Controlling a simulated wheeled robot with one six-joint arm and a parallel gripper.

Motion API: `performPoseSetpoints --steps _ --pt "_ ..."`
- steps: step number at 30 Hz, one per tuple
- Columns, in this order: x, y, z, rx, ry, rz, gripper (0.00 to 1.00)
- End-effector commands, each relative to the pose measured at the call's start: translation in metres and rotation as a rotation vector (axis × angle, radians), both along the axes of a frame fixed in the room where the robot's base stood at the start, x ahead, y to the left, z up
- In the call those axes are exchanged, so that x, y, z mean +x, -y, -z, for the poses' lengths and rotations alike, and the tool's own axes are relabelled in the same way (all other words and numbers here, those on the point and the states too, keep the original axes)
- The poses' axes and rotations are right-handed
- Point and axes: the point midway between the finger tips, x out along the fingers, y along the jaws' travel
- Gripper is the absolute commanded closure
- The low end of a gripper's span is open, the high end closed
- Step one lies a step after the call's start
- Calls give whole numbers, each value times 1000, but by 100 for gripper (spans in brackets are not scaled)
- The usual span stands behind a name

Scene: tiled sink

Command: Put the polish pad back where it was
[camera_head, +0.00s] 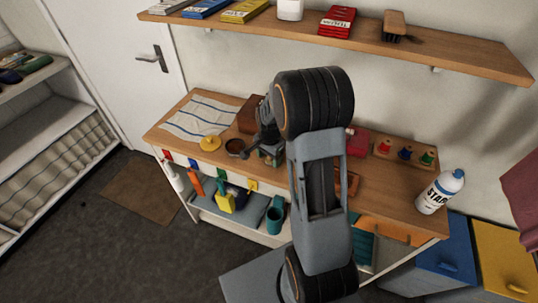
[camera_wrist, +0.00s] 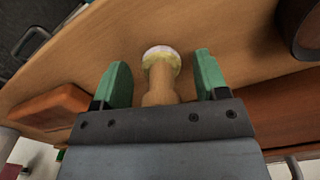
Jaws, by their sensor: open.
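A small pad with a wooden handle and a pale, yellowish head (camera_wrist: 161,58), which looks like the polish pad, is between the fingers of my gripper (camera_wrist: 158,78) in the wrist view. The green fingers are open, with a visible gap on each side of it. The handle's lower end is hidden behind the gripper body. In the head view my gripper (camera_head: 270,154) is low over the middle of the wooden bench (camera_head: 172,134), and the pad cannot be made out there.
A brown round pot (camera_head: 235,147) and a yellow disc (camera_head: 210,143) are left of my gripper, near a striped cloth (camera_head: 200,115). A brown box (camera_head: 249,113) stands behind. A shelf (camera_head: 440,50) hangs above.

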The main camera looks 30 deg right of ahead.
Motion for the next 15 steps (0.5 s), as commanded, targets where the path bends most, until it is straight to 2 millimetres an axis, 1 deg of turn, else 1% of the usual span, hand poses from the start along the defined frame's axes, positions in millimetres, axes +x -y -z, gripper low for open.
performPoseSetpoints --steps 5,8,15 --pt "1 0 -13 -1 4 0 33" --pt "1 0 -30 -2 6 0 33" --pt "0 0 -77 -1 5 0 33"
